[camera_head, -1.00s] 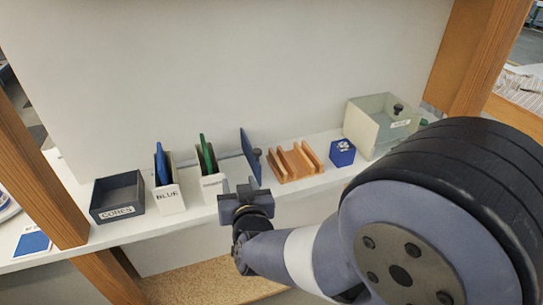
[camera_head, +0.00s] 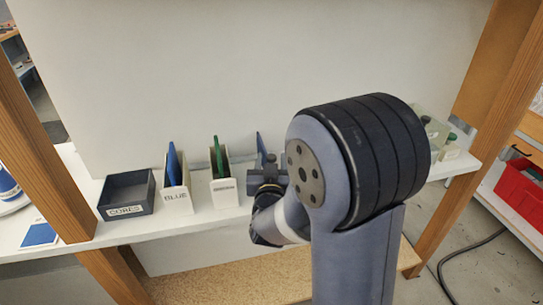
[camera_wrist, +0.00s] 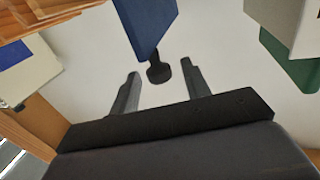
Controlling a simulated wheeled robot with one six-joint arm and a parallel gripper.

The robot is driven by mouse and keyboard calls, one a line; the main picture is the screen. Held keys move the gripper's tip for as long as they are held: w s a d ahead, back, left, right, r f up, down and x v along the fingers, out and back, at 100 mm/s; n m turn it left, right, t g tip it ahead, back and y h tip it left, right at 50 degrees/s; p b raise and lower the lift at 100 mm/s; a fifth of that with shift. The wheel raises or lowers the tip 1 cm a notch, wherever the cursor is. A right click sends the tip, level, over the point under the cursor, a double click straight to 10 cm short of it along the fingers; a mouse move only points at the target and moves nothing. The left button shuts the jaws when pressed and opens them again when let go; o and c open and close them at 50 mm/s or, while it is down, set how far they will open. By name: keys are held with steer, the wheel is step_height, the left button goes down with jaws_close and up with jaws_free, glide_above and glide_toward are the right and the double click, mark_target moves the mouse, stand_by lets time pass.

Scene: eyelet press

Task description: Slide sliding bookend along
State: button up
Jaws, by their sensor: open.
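The sliding bookend is a thin upright blue panel (camera_head: 261,146) standing on the white shelf, right of the green folder's holder. In the wrist view the blue panel (camera_wrist: 150,20) comes in from the top, and its dark knob (camera_wrist: 158,71) sits between my finger tips. My gripper (camera_head: 267,170) is in front of the panel in the head view, covering its lower part. In the wrist view my gripper (camera_wrist: 160,70) is open, with a finger on each side of the knob and visible gaps to both. Contact with the knob does not show.
Left of the bookend stand a green-folder holder (camera_head: 225,190), a holder labelled BLUE (camera_head: 177,198) and a dark CORES tray (camera_head: 126,209). My arm hides the shelf's middle right. Wooden posts flank the shelf.

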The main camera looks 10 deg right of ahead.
steer(key=shift+x, duration=0.85)
steer(key=shift+c, duration=0.4)
jaws_close()
